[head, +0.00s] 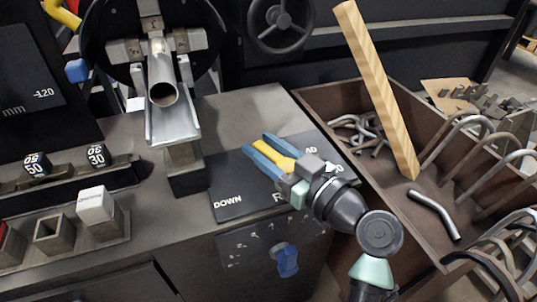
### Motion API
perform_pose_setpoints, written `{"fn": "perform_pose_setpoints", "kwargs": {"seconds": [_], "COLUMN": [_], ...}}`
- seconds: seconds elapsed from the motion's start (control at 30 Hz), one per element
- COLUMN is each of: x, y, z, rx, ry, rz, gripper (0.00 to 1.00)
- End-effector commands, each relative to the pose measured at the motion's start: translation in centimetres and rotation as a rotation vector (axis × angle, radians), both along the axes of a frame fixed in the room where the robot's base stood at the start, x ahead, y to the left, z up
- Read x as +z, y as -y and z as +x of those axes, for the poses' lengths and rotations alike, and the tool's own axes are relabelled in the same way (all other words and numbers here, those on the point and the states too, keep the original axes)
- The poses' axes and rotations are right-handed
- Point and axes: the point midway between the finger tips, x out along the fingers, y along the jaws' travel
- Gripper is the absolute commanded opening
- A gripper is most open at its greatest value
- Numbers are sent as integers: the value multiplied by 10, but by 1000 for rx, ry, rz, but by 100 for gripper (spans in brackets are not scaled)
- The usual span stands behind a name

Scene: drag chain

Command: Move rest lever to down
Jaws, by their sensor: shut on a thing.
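The yellow rest lever (281,148) lies between the two blue fingers of my gripper (263,147), which is shut on it. It is over a dark label plate (226,180) on the machine's grey top. The word DOWN shows at the plate's lower left. Other lettering on the plate is partly hidden by my gripper and wrist, and so is the lever's base. The V-shaped metal rest (171,125) stands to the left on a post, with a steel tube (163,92) above it.
A brown bin (323,98) of bent tubes, with a wooden bar (376,85) leaning in it, is at right. A blue knob (287,261) is on the front panel. Black dials (96,156) and a white-topped block (96,205) are at left. A handwheel (282,20) is at the back.

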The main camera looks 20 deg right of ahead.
Motion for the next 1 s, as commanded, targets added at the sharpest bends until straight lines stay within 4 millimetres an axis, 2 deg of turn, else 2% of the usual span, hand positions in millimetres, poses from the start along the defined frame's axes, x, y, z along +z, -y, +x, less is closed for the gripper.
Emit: {"fn": "perform_pose_setpoints", "kwargs": {"seconds": [0.57, 0.6, 0.63, 1.0], "x": [-1, -1, -1, 0], "y": [-1, -1, -1, 1], "z": [-1, -1, -1, -4], "rx": [33, 33, 33, 32], "ry": [-4, -3, -3, -2], "rz": [2, 2, 1, 1], "gripper": [0, 52, 57, 57]}}
